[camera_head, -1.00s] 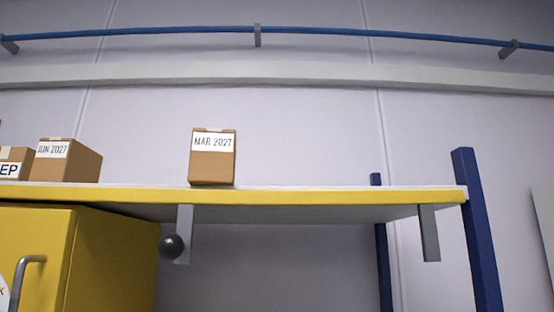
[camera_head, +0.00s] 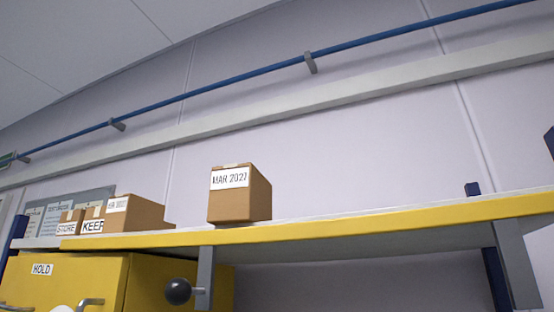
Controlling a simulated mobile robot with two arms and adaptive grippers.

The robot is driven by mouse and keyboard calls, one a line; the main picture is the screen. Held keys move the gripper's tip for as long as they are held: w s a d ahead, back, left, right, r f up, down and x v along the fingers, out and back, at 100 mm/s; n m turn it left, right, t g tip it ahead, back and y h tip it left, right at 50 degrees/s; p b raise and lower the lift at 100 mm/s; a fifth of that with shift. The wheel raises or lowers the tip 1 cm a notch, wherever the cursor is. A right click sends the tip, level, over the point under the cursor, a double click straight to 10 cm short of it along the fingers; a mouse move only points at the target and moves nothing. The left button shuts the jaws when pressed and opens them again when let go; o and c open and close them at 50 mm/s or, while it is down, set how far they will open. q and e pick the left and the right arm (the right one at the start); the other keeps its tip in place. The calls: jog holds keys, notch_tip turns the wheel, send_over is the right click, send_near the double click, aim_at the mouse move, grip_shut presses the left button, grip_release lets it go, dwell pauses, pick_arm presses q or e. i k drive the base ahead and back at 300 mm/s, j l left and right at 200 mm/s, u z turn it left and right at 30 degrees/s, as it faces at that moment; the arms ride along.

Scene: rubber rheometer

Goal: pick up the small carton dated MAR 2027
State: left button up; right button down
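The small carton labelled MAR 2027 (camera_head: 238,205) stands upright on the yellow-edged shelf (camera_head: 370,226), right of the middle group of boxes. Its white date label faces me and its right side shows. Nothing touches it. Another brown carton with a date label (camera_head: 130,214) stands further left on the shelf; its label is too small to read surely here. Neither of my grippers is in view.
Boxes labelled STORE (camera_head: 69,223) and KEEP (camera_head: 93,222) stand at the shelf's left. Below is a yellow cabinet marked HOLD (camera_head: 65,285). A black ball knob (camera_head: 178,290) sits under the shelf by a grey bracket (camera_head: 205,275). Shelf right of the MAR 2027 carton is clear.

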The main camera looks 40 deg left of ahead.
aim_at(240, 193)
jog(key=i+l+u, duration=0.1)
jog(key=u, duration=2.2)
